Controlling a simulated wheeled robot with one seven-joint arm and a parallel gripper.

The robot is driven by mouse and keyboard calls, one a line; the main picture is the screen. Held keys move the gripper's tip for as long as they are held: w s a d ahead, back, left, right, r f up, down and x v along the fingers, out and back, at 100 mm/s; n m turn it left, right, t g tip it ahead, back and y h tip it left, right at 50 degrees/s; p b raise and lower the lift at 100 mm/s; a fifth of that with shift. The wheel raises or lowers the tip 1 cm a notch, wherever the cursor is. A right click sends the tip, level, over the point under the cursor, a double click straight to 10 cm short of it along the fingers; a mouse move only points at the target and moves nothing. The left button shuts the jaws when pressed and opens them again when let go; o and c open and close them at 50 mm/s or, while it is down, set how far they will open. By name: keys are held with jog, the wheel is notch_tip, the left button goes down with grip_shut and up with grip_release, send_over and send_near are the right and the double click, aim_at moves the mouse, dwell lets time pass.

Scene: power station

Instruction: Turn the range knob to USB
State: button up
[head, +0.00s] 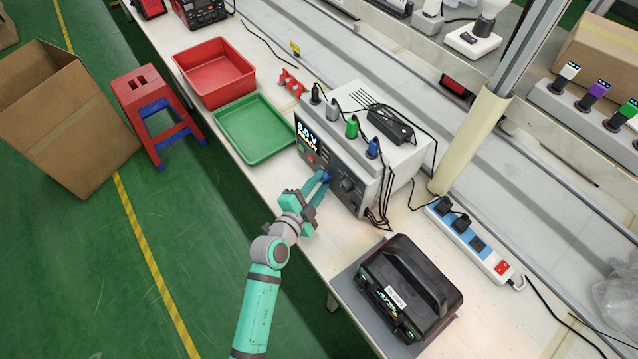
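The white test unit (400,165) stands on the bench with its dark front panel facing my arm. Its lit display (308,137) appears to read 0.0 V READY. A red button (311,158) sits below the display, and a black round knob (348,184) is further right on the panel. My gripper (325,178) is at the panel, left of the black knob, with its teal fingers reaching a small dark blue part (327,177), apparently another knob. Contact and finger gap are too small to judge. The panel labels, including USB, and the knob pointer are not readable.
A green tray (285,149) and red bin (216,104) stand left of the unit. Cables hang at the unit's right side. A power strip (470,238) is behind.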

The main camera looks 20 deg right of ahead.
jog(key=c, duration=0.3)
jog(key=n+g, duration=0.2)
jog(key=shift+w+r+n, duration=0.15)
jog(key=shift+r+n, duration=0.1)
jog(key=shift+n, duration=0.15)
jog(key=n+g, duration=0.2)
jog(key=shift+w+a+r+n+g, duration=0.1)
jog(key=shift+w+a+n+g, duration=0.1)
jog(key=shift+n+g, duration=0.15)
jog(key=n+g, duration=0.1)
jog(key=n+g+h, duration=0.1)
jog(key=shift+w+a+n, duration=0.2)
jog(key=shift+w+n, duration=0.15)
jog(key=n+g, duration=0.1)
jog(key=n+g+h, duration=0.1)
jog(key=n+g, duration=0.1)
jog(key=shift+w, duration=0.25)
dwell(0.4)
jog(key=o, duration=1)
